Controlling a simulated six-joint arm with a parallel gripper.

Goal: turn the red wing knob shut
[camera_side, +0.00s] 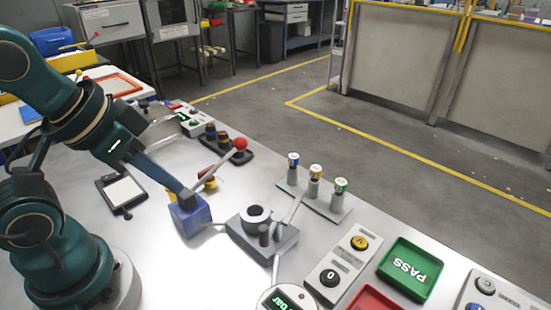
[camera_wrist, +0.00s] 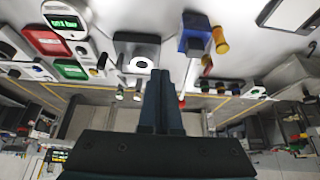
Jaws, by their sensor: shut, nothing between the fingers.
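The red wing knob (camera_side: 205,173) shows only as a small red patch by a brass-yellow fitting (camera_side: 210,183), behind my gripper in the side view. Its turn angle cannot be made out. The fitting belongs beside a blue block (camera_side: 189,217); in the wrist view the blue block (camera_wrist: 194,30) and the yellow fitting (camera_wrist: 221,40) lie above right of my fingers. My gripper (camera_side: 187,193) is shut and empty, its fingers together (camera_wrist: 160,76) in the wrist view. In the side view its tips overlap the block's top; contact cannot be told.
A lever with a red ball (camera_side: 240,144) rises behind the fitting. A grey block with a ring (camera_side: 262,236) stands right of the blue block. A round gauge (camera_side: 287,300), a green PASS tray (camera_side: 410,269) and button boxes lie further right. Bare bench lies left of the blue block.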

